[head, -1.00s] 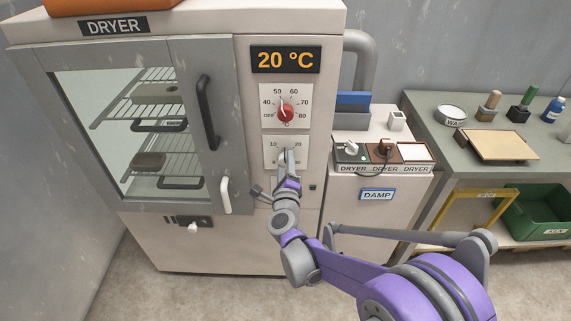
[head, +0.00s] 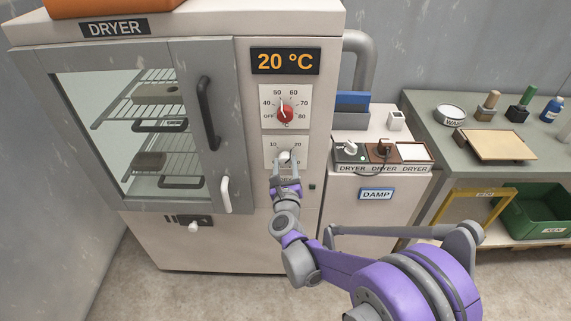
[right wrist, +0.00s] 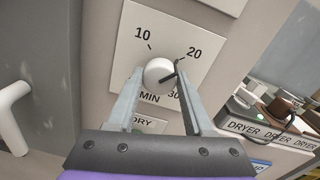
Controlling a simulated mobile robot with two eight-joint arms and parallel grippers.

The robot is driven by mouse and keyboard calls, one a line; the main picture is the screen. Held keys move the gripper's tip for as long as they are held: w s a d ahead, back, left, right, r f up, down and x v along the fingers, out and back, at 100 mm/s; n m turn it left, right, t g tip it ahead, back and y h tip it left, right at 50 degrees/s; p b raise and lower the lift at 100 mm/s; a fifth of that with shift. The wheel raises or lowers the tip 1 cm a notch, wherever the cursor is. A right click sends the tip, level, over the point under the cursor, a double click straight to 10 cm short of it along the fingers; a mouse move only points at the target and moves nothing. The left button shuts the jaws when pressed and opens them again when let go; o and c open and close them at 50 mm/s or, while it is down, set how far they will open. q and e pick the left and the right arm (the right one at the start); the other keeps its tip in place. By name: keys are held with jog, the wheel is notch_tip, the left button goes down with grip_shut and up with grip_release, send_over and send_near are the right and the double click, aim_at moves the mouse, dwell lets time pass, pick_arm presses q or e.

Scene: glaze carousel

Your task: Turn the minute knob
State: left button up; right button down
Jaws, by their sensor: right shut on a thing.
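The minute knob (right wrist: 158,73) is a round white knob on a pale dial plate (right wrist: 133,32) marked 10, 20, 30 and MIN. Its dark pointer line slants up and right, roughly toward the 20. In the head view the knob (head: 285,156) sits below the red temperature knob (head: 285,112) on the dryer's front. My right gripper (head: 286,167) reaches it from below. In the right wrist view my right gripper (right wrist: 160,77) is shut on the knob, one finger on each side. My left gripper is not in view.
The display (head: 286,60) reads 20 °C. The dryer door (head: 140,125) is closed, with a dark handle (head: 208,112) and a pale latch lever (head: 225,194) left of the knob. A cabinet (head: 375,210) with plug sockets stands right, beside a workbench (head: 445,130).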

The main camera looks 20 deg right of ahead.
jog(key=shift+m, duration=0.5)
jog(key=shift+c, duration=1.4)
grip_release()
jog(key=v, duration=1.1)
jog(key=shift+w, duration=0.1)
